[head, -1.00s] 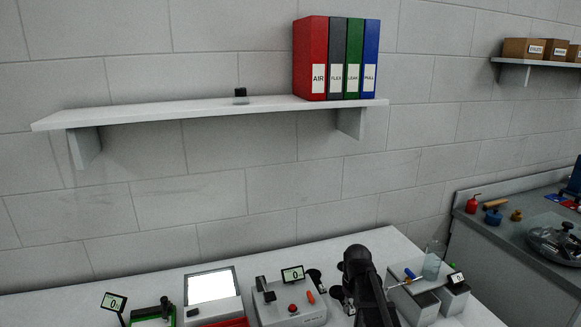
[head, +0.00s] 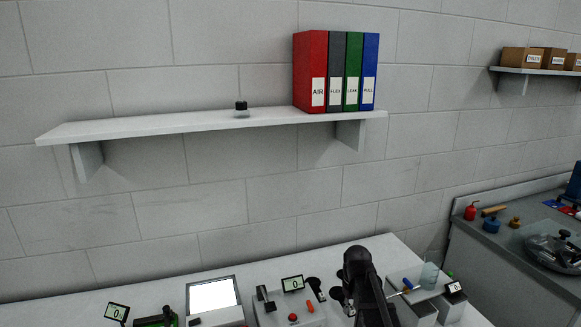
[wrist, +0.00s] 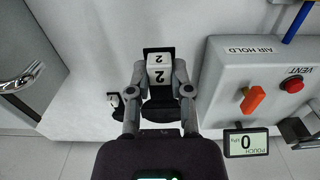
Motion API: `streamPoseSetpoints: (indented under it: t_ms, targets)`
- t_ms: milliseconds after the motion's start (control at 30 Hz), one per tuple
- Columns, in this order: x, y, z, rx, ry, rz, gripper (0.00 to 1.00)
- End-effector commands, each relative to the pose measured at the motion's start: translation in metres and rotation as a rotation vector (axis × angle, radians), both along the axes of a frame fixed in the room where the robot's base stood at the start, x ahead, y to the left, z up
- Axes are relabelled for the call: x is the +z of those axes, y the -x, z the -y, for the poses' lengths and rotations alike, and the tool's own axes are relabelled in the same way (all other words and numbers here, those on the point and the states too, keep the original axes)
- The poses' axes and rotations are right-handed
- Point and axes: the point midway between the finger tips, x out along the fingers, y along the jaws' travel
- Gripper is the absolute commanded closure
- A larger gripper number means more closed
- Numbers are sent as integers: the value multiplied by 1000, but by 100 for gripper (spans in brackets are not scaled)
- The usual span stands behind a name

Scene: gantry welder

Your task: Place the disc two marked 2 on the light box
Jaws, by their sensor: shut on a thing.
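Disc two (wrist: 159,69) shows in the wrist view as a black piece with a white block marked 2. My gripper (wrist: 160,82) is shut on it, with one finger on each side of the white block. In the head view my dark arm stands at the bottom right of centre, and the held disc cannot be made out there. The light box (head: 213,296), with a bright white panel in a grey frame, stands on the bench left of my arm. It is not in the wrist view.
The grey AIR HOLD box (wrist: 222,85) with an orange lever, red VENT button and pouch display (wrist: 246,142) is close right of my gripper. Another small labelled dark piece (wrist: 114,100) lies left. A beaker (head: 429,275) stands right.

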Motion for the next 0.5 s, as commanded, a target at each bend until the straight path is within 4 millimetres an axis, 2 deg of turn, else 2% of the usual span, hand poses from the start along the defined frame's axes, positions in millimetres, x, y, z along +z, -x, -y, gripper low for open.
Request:
streamPoseSetpoints:
  t_ms: [33,100,500]
  targets:
    - [10,0,0,0,0,0,100]
    - [17,0,0,0,0,0,100]
    - [34,0,0,0,0,0,100]
